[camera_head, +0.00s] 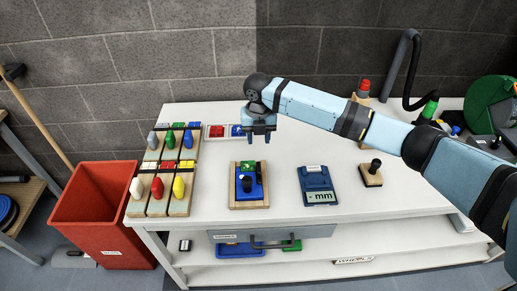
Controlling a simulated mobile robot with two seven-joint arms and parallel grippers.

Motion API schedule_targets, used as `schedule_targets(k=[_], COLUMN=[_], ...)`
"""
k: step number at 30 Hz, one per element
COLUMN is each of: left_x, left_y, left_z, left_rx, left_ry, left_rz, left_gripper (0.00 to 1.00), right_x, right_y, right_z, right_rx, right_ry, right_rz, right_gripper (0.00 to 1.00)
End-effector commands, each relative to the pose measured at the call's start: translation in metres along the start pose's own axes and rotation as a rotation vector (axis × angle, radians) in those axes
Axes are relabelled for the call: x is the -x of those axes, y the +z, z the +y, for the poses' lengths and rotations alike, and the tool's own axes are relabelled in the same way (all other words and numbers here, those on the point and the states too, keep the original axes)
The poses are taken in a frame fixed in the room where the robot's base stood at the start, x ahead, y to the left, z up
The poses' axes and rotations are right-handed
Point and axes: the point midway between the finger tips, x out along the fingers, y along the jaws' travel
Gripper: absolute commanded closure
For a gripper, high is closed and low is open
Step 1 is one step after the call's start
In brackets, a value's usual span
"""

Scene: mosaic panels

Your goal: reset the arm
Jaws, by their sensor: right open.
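My right arm reaches in from the right, across the back of the white table (285,170). Its gripper (259,138) points down, open, with nothing seen between its fingers. It hangs in front of a white tray (215,138) with red and blue pieces, hiding part of the tray's right end. A wooden-framed panel (236,203) with a blue piece, a green piece and a black knob lies nearer the front, below the gripper in the picture and apart from it. My left gripper is not in view.
Wooden racks (136,207) with coloured bottles stand at the table's left. A dark blue device (318,183) and a wooden block with a black knob (370,178) lie to the right. A red bin (105,230) stands on the floor. The table's middle is clear.

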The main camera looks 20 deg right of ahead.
Motion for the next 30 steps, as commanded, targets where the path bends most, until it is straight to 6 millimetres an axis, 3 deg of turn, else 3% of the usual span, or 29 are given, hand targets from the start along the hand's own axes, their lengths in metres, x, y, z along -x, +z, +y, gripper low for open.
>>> schedule_targets(k=[6, 21, 26, 30], left_x=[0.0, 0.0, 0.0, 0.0], left_y=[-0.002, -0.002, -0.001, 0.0], left_z=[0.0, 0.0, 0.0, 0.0], left_rx=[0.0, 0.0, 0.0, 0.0], left_ry=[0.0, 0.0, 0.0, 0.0], left_rz=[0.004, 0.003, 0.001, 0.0], left_gripper=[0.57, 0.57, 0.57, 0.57], right_x=[0.016, 0.012, -0.014, -0.044], right_y=[0.0, -0.004, -0.042, -0.099], right_z=[0.0, 0.002, 0.021, 0.041], right_rx=[0.0, -0.008, -0.105, -0.31], right_ry=[0.0, 0.004, 0.048, 0.128], right_rz=[0.0, 0.002, 0.013, 0.032], right_gripper=[0.6, 0.6, 0.6, 0.6])
